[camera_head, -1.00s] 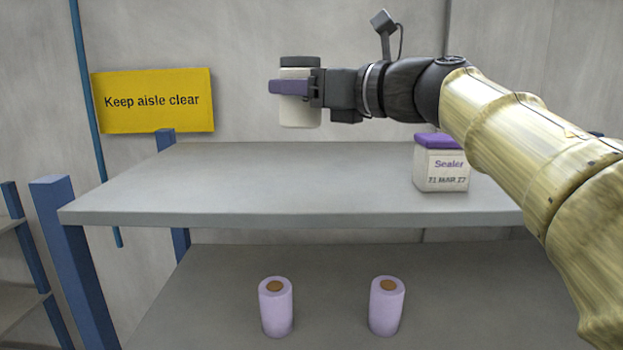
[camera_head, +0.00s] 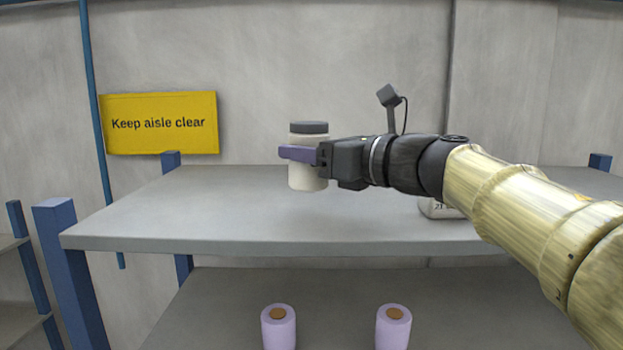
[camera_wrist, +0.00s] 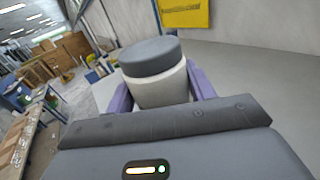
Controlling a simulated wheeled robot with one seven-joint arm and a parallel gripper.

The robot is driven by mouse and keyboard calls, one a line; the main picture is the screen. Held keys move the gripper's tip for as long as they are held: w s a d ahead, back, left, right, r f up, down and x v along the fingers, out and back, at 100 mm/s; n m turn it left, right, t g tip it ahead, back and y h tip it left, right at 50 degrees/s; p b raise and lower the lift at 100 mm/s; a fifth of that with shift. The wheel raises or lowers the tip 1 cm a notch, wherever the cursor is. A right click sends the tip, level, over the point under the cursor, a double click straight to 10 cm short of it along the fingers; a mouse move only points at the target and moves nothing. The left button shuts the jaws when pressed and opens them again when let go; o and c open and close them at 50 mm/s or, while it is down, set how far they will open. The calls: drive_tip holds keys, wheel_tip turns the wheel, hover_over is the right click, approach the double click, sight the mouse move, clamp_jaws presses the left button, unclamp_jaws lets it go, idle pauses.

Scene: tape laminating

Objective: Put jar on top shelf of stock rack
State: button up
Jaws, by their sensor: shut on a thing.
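A white jar (camera_head: 308,178) with a dark grey lid is held upright in my gripper (camera_head: 300,154). The purple fingers are shut around its sides; the jar also shows between them in the wrist view (camera_wrist: 160,86). In the head view the jar overlaps the top shelf (camera_head: 200,213) of the rack, over its left-middle part. I cannot tell whether the jar's base touches the shelf or is a little above it.
Two lilac rolls (camera_head: 279,328) (camera_head: 393,328) stand on the shelf below. A blue post (camera_head: 70,265) is at the left. The top shelf's left part is clear.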

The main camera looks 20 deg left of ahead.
sight(308, 177)
drive_tip(key=shift+a, duration=0.2)
drive_tip(key=shift+s+f, duration=0.15)
drive_tip(key=shift+f, duration=2)
drive_tip(key=o, duration=1.2)
drive_tip(key=shift+c, duration=0.2)
drive_tip(key=b+v, duration=0.4)
drive_tip(key=v, duration=0.8)
drive_tip(key=shift+d+b, duration=0.1)
drive_tip(key=shift+b, duration=0.25)
